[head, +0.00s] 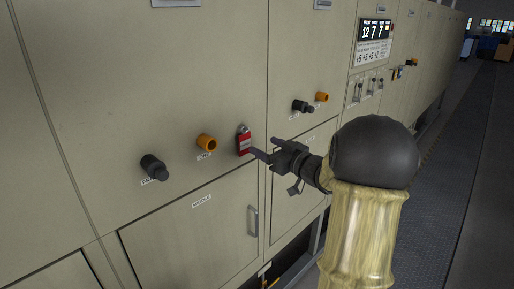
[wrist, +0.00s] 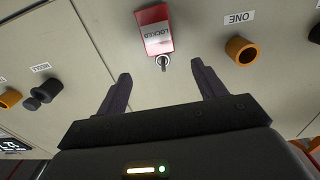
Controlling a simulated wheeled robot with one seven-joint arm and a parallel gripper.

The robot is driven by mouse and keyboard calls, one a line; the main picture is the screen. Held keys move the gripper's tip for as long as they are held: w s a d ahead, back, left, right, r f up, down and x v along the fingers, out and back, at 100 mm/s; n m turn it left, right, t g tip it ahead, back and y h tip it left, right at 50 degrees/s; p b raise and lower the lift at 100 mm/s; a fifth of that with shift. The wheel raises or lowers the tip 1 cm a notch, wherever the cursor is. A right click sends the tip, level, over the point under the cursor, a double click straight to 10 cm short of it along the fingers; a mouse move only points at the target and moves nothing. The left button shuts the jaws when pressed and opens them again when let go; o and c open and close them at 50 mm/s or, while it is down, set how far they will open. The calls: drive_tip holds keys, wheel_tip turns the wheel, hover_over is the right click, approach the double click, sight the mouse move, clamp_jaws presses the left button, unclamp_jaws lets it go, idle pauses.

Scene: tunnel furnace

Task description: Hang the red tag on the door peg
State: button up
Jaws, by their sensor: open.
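The red tag (head: 244,144) hangs flat against the beige furnace panel, its ring on a small metal peg (head: 242,128). In the wrist view, which is turned upside down, the tag (wrist: 154,30) reads LOCKED, and its ring sits around the peg (wrist: 165,64). My gripper (head: 267,147) is open and empty, just right of the tag in the head view. In the wrist view my gripper (wrist: 161,70) has one finger to each side of the peg, with no visible contact. How the ring sits at the back is hidden.
An orange knob (head: 206,142) and a black knob (head: 153,167) stick out left of the tag. Another black knob (head: 302,106) and orange knob (head: 321,97) are to the right. A door handle (head: 252,220) is below. The floor aisle (head: 475,170) at right is clear.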

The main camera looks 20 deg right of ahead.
drive_tip(key=b+v, duration=0.2)
drive_tip(key=v, duration=0.8)
drive_tip(key=shift+b, duration=0.3)
drive_tip(key=shift+a, duration=0.1)
drive_tip(key=w+a+f+m+g+h, duration=0.4)
drive_tip(key=a+f+h, duration=0.3)
drive_tip(key=f, duration=0.4)
drive_tip(key=s+a+f+g, duration=0.5)
drive_tip(key=s+a+f, duration=0.1)
drive_tip(key=s, duration=0.3)
drive_tip(key=s+a+f+g+y, duration=0.1)
drive_tip(key=s+a+f+g, duration=0.4)
drive_tip(key=s+a, duration=0.4)
drive_tip(key=shift+f+g, duration=0.3)
drive_tip(key=shift+f, duration=0.25)
